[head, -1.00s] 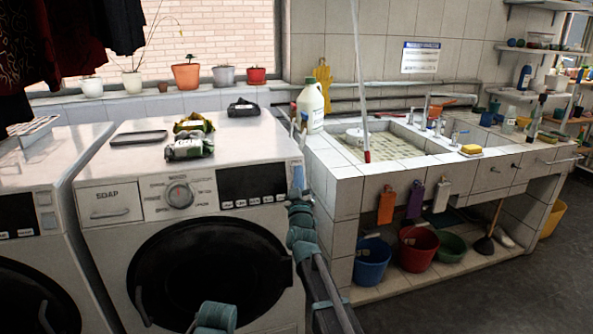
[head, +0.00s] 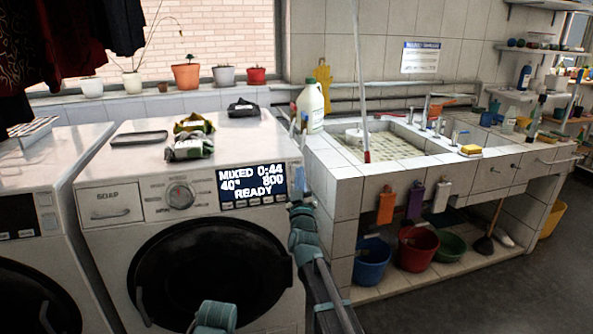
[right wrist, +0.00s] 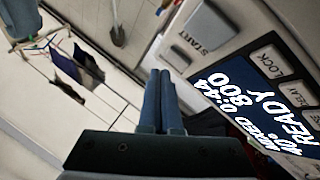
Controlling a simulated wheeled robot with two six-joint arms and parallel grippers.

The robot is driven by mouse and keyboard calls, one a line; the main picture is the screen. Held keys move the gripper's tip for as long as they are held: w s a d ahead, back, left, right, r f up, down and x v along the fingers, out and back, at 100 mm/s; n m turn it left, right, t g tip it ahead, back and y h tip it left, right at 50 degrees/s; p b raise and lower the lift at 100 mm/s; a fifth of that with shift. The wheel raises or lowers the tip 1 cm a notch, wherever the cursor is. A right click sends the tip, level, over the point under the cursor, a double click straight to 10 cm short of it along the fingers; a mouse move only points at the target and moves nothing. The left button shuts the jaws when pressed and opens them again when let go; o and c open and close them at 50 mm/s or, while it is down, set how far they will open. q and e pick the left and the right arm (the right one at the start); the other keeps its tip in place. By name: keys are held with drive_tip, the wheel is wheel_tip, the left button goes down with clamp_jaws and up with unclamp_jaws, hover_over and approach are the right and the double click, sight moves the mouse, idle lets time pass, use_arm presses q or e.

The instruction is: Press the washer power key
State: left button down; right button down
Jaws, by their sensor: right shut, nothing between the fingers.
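The white washer (head: 95,250) stands at front left, with a SOAP drawer and a round dial (head: 180,196). Its display (head: 252,185) is lit and reads MIXED 0:44, 40°, 800, READY; it also shows in the right wrist view (right wrist: 280,110). My right gripper (head: 299,178) is shut and empty at the right end of the washer's front panel. In the right wrist view its closed fingertips (right wrist: 160,73) are near a small grey key (right wrist: 179,58) and a large grey key (right wrist: 207,29) beside the START label. I cannot tell which is the power key, or whether the fingertips touch the panel.
A second washer (head: 30,215) stands at the left. Cloth bundles (head: 190,148) lie on the washer top. The tiled sink (head: 340,176) is just right of my right arm, with a white jug (head: 311,108) on its corner. Buckets stand below it.

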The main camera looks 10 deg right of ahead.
drive_tip(key=s, duration=0.1)
drive_tip(key=s+r+p, duration=0.1)
drive_tip(key=s, duration=0.3)
drive_tip(key=shift+d+r+p, duration=0.1)
drive_tip(key=shift+r+p, duration=0.2)
drive_tip(key=shift+r, duration=0.1)
drive_tip(key=s+a+f+n+g+y+p, duration=0.2)
drive_tip(key=a+f+n+g+y+p, duration=0.15)
drive_tip(key=a+g+y+p, duration=0.6)
drive_tip(key=s+a+f+g+h+p, duration=0.2)
drive_tip(key=s+a+f+g+p, duration=0.3)
drive_tip(key=s+a, duration=0.4)
drive_tip(key=s+d+m+g+h+p, duration=0.1)
drive_tip(key=s+g+h+p, duration=0.3)
drive_tip(key=s, duration=1.8)
drive_tip(key=m+g+p, duration=0.1)
drive_tip(key=g+p, duration=0.3)
drive_tip(key=shift+d, duration=0.35)
